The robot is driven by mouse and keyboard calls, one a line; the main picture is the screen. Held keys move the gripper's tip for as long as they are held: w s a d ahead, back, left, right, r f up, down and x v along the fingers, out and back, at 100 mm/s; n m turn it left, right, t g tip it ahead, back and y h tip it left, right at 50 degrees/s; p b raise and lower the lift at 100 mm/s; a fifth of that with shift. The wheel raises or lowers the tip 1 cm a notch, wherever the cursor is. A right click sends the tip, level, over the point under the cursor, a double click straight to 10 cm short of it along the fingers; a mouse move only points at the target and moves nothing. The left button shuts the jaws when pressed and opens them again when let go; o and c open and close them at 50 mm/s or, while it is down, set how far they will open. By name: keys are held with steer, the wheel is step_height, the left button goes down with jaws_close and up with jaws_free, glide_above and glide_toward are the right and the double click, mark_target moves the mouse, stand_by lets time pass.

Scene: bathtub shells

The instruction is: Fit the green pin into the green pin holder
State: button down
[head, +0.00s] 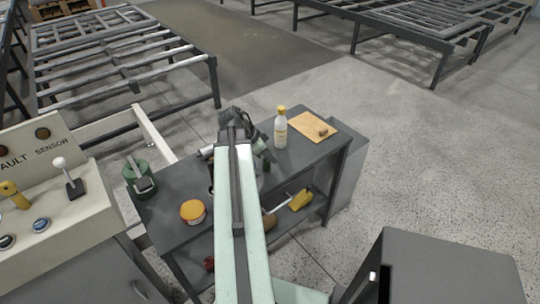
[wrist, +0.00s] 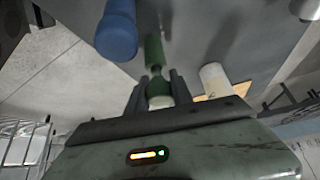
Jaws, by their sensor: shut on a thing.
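In the wrist view my gripper (wrist: 157,82) is shut on the green pin (wrist: 153,50). The pin has a dark narrow neck, and its green and pale end lies between the fingers. In the head view my gripper (head: 262,148) is over the grey workbench, partly hidden by my arm. A small dark green piece (head: 267,164) shows just below it. I cannot make out the green pin holder for certain in either view, nor whether the pin touches anything.
A blue cylinder (wrist: 117,32) stands close to the pin in the wrist view. A yellow tool (head: 300,199) lies on the lower shelf.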

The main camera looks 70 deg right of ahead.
steer(key=shift+f+b, duration=0.7)
steer(key=shift+f, duration=0.15)
steer(key=c, duration=1)
jaws_free()
steer(key=shift+c, duration=0.2)
steer(key=shift+r, duration=0.15)
steer(key=p+v, duration=0.6)
steer(key=v, duration=0.1)
steer(key=shift+w+r+p, duration=0.15)
steer(key=shift+r+p, duration=0.05)
steer(key=shift+p, duration=0.1)
steer(key=shift+a+r, duration=0.1)
steer(key=shift+a, duration=0.05)
